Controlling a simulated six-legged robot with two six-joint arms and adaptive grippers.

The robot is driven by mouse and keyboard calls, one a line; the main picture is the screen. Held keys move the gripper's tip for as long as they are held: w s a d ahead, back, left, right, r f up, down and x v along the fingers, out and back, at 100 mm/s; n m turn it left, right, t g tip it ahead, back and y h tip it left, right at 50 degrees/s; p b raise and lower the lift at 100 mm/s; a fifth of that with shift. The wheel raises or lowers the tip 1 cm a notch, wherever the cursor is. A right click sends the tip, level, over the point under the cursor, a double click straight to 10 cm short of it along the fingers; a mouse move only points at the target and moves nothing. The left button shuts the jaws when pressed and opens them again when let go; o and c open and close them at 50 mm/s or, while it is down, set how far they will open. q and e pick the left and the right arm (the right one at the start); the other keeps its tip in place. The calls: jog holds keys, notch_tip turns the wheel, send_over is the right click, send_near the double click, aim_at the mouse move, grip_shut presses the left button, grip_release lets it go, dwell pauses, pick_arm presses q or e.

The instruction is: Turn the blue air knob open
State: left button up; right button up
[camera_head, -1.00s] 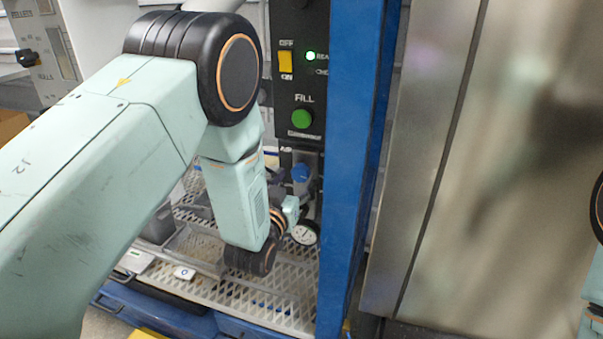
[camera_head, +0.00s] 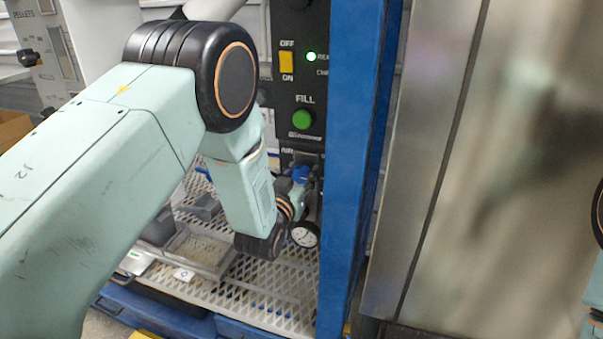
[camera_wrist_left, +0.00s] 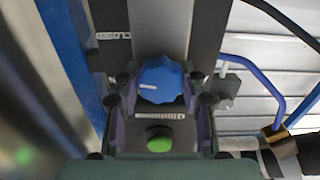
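The blue air knob (camera_head: 300,173) sits on the dark panel below the AIR label, partly covered by my left gripper in the head view. In the left wrist view the blue knob (camera_wrist_left: 161,80) lies between the two fingers of my left gripper (camera_wrist_left: 160,92). The fingers stand apart, one on each side of the knob, with narrow gaps seeming to remain. Whether they touch it is hard to tell. In the head view my wrist hides most of this gripper. My right gripper is out of view; only a bit of that arm shows at the right edge.
A green FILL button (camera_head: 302,119) and a yellow OFF/ON switch (camera_head: 287,61) are above the knob. A round gauge (camera_head: 305,235) hangs just below it. A blue post (camera_head: 350,170) stands close on the right. A perforated metal shelf (camera_head: 270,290) lies underneath.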

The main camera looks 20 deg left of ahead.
pick_arm(q)
jog(key=c, duration=0.5)
jog(key=n+p, duration=0.2)
jog(key=n, duration=0.3)
jog(key=shift+n, duration=0.4)
jog(key=shift+a+n+p, duration=0.1)
jog(key=shift+n+p, duration=0.5)
jog(key=shift+n, duration=1.9)
jog(key=o, duration=1.2)
jog(key=shift+f, duration=0.1)
jog(key=shift+c, duration=0.2)
